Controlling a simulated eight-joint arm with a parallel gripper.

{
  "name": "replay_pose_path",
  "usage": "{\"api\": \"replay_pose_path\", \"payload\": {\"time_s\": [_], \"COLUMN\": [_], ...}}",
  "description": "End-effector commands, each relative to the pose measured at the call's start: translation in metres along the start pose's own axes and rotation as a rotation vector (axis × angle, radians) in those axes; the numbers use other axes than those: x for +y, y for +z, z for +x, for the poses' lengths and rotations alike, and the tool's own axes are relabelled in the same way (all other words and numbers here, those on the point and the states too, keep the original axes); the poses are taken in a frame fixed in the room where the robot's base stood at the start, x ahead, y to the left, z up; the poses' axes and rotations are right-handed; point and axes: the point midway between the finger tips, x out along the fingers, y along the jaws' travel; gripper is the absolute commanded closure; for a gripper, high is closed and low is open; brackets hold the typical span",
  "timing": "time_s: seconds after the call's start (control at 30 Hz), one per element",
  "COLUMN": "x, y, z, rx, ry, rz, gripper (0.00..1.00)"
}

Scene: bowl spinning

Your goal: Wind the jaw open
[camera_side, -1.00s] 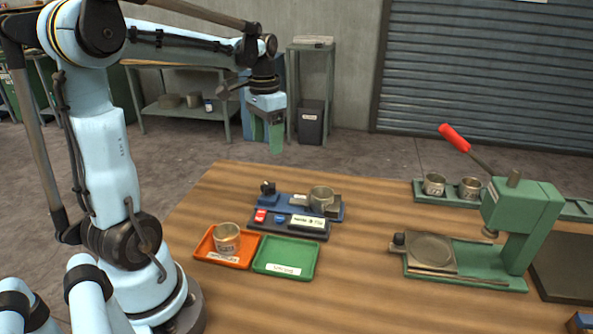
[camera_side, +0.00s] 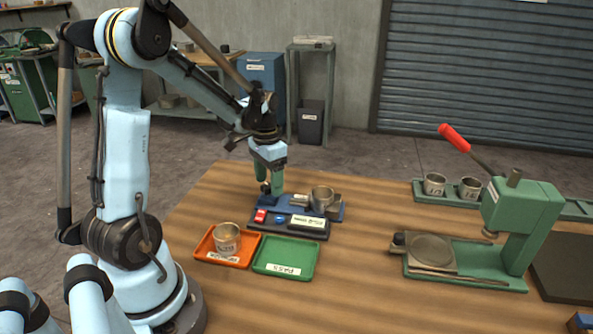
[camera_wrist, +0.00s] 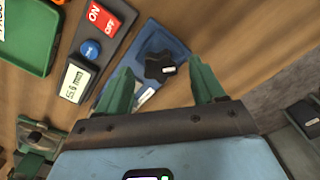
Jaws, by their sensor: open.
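The blue clamp fixture (camera_side: 335,213) stands near the table's back left edge, with a metal cup (camera_side: 321,197) at its jaw end. My gripper (camera_side: 270,192) points down over the knob end of the fixture. In the wrist view my gripper (camera_wrist: 166,84) is open, its green fingers apart on either side of the knob. I cannot tell whether a finger touches the knob. The side view shows the knob partly hidden by the fingers.
A control panel (camera_wrist: 88,55) with ON/OFF switch and display lies along the fixture. In front are an orange tray (camera_side: 207,247) holding a cup (camera_side: 227,238) and an empty green tray (camera_side: 286,252). A green lever press (camera_side: 524,215) stands right. The table between is clear.

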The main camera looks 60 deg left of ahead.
Motion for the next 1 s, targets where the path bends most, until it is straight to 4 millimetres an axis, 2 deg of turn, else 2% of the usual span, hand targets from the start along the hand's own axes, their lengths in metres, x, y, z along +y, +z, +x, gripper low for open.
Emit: {"api": "replay_pose_path", "payload": {"time_s": [0.4,0.77,1.0], "x": [0.0001,0.0001,0.0002], "y": [0.0002,0.0002,0.0001], "z": [0.0058,0.0056,0.0055], "rx": [0.0,0.0,0.0], "ry": [0.0,0.0,0.0], "rz": [0.0,0.0,-0.022], "gripper": [0.33,0.88,0.88]}}
